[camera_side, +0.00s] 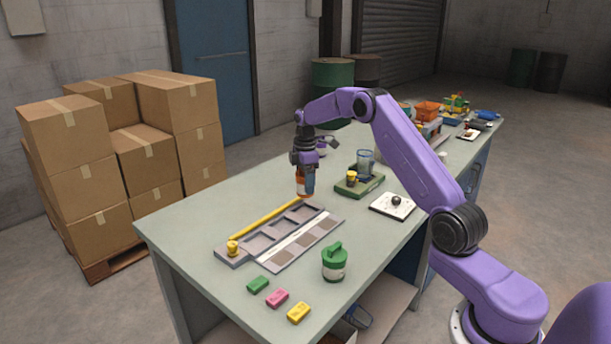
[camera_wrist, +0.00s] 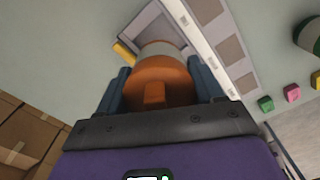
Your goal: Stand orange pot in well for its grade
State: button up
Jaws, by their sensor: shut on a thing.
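My gripper (camera_side: 305,180) is shut on the orange pot (camera_side: 299,186), which hangs upright near the far end of the grey tray of wells (camera_side: 232,257). In the wrist view the orange pot (camera_wrist: 158,78) sits between the blue fingers, with an orange lid, a knob and a pale band showing. The tray has a row of square recessed wells, and the ones in sight look empty. A white strip with several grey-brown swatches (camera_side: 283,255) runs along its near side. The pot's base and any contact with the tray are unclear.
A yellow bar (camera_side: 265,219) with a knob runs along the tray's far edge. A green pot (camera_side: 334,265) and green, pink and yellow blocks (camera_side: 277,298) stand nearby.

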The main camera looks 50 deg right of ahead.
jog(key=shift+f, duration=2.9)
jog(key=shift+f, duration=0.7)
jog(key=o, duration=1.1)
jog(key=shift+o, duration=0.3)
jog(key=shift+w+r, duration=0.1)
jog(key=shift+o, duration=0.2)
jog(key=shift+w+d+r, duration=0.1)
jog(key=shift+r, duration=0.6)
jog(key=shift+s+r, duration=0.2)
jog(key=shift+r, duration=3.05)
